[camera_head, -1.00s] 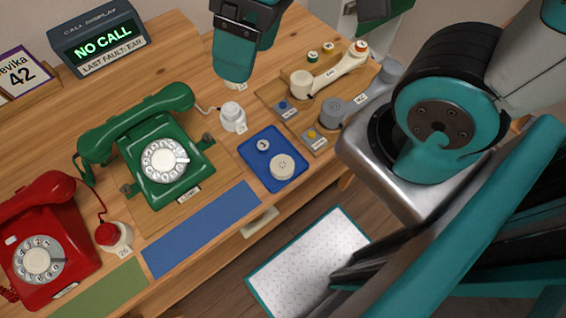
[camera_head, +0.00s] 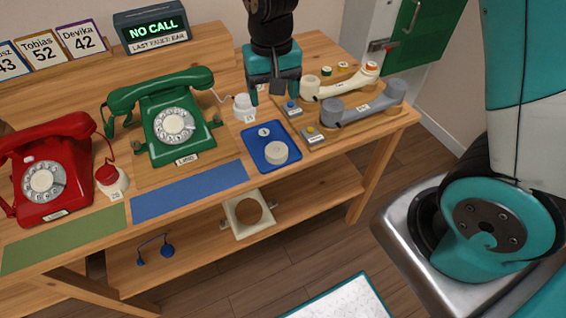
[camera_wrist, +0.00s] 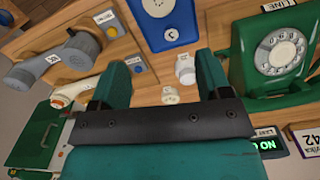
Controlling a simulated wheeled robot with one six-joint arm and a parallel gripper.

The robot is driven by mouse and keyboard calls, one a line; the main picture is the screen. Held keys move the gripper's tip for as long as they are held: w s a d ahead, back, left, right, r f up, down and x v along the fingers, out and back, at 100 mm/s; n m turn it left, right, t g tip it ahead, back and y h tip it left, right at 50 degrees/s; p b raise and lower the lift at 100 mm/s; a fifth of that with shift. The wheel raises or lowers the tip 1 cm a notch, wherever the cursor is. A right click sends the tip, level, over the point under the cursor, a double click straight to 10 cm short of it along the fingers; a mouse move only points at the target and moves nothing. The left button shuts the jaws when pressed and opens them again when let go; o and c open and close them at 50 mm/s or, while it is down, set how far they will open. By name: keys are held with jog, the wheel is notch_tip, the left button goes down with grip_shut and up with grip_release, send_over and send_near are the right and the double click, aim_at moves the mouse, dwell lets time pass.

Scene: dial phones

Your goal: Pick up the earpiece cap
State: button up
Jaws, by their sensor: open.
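My gripper (camera_head: 275,93) is open and empty, pointing down over the back of the table, left of the cream handset (camera_head: 342,83). In the wrist view its two fingers (camera_wrist: 163,75) stand apart. A small round cream piece (camera_wrist: 170,95) shows on the wood between them; it may be the earpiece cap. In the head view my gripper seems to hide it. A larger cream disc (camera_head: 276,153) and a small pale round piece (camera_head: 264,132) lie in the blue tray (camera_head: 253,151), nearer the front edge.
A white knob-like piece (camera_head: 244,107) stands close to the gripper. The green phone (camera_head: 166,120) and red phone (camera_head: 45,170) are to the left. A grey handset (camera_head: 362,103) lies right. The display (camera_head: 152,28) reads NO CALL. A blue mat (camera_head: 188,191) lies bare in front.

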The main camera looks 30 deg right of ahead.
send_over(276, 148)
jog(key=f, duration=1)
jog(key=shift+w+d+f, duration=0.1)
jog(key=shift+d+f, duration=0.1)
jog(key=shift+a+f+p, duration=0.15)
jog(key=shift+f+p, duration=0.1)
jog(key=shift+f, duration=1.3)
jog(key=shift+a+f+p, duration=0.1)
jog(key=shift+f+p, duration=0.15)
jog(key=shift+f, duration=1.3)
jog(key=shift+c, duration=0.5)
jog(key=c, duration=0.5)
